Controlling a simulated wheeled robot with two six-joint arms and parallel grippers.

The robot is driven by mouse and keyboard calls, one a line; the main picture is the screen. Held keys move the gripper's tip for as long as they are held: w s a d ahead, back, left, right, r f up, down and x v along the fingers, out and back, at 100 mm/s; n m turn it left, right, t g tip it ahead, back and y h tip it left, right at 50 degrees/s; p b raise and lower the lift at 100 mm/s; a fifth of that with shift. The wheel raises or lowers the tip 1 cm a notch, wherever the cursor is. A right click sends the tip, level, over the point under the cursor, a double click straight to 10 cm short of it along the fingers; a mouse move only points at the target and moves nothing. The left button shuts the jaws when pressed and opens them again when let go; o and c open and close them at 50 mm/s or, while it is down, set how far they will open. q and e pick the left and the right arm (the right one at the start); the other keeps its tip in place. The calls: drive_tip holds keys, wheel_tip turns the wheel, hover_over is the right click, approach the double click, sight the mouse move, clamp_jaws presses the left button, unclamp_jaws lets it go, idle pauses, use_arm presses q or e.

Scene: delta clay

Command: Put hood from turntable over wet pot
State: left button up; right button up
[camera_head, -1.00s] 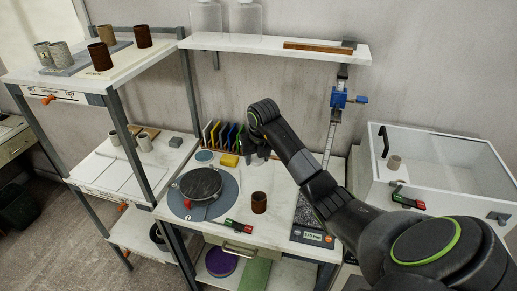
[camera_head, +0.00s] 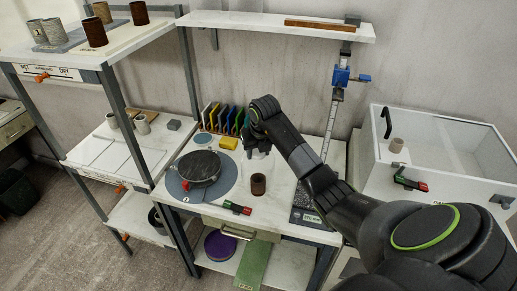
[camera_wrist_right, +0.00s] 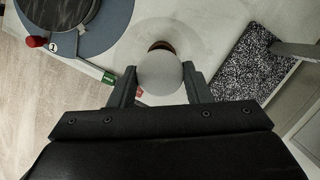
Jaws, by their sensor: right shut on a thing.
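My right gripper (camera_head: 258,152) is above the worktable, just behind and above a dark brown pot (camera_head: 258,184) that stands upright on the white top. In the right wrist view the gripper (camera_wrist_right: 160,72) is shut on the pale round knob of a translucent hood (camera_wrist_right: 182,35). A brown rim (camera_wrist_right: 161,46) shows through the hood, partly hidden by the knob. I cannot tell the gap between hood and pot. The turntable (camera_head: 199,166), a dark disc on a blue-grey round base with a red knob, stands bare to the left. My left gripper is not in view.
A black speckled slab with a scale (camera_head: 304,214) and a height gauge (camera_head: 341,76) stand to the right. A red-green tool (camera_head: 238,208) lies at the front edge. Coloured upright cards (camera_head: 222,118) stand behind. A clear-lidded box (camera_head: 440,150) is at far right.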

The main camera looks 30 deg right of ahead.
sight(259, 162)
drive_tip(key=shift+f+b, duration=0.9)
drive_tip(key=shift+f, duration=0.65)
drive_tip(key=shift+f+b, duration=0.8)
drive_tip(key=shift+f, duration=0.2)
drive_tip(key=o, duration=1.4)
drive_tip(key=shift+c, duration=0.2)
drive_tip(key=shift+r, duration=0.1)
drive_tip(key=b+v, duration=0.1)
drive_tip(key=v, duration=0.8)
drive_tip(key=shift+s+r+b, duration=0.1)
drive_tip(key=shift+r+b, duration=0.1)
drive_tip(key=shift+b, duration=0.2)
drive_tip(key=p+v, duration=0.7)
drive_tip(key=p, duration=0.2)
drive_tip(key=shift+s+r, duration=0.25)
drive_tip(key=shift+r, duration=0.1)
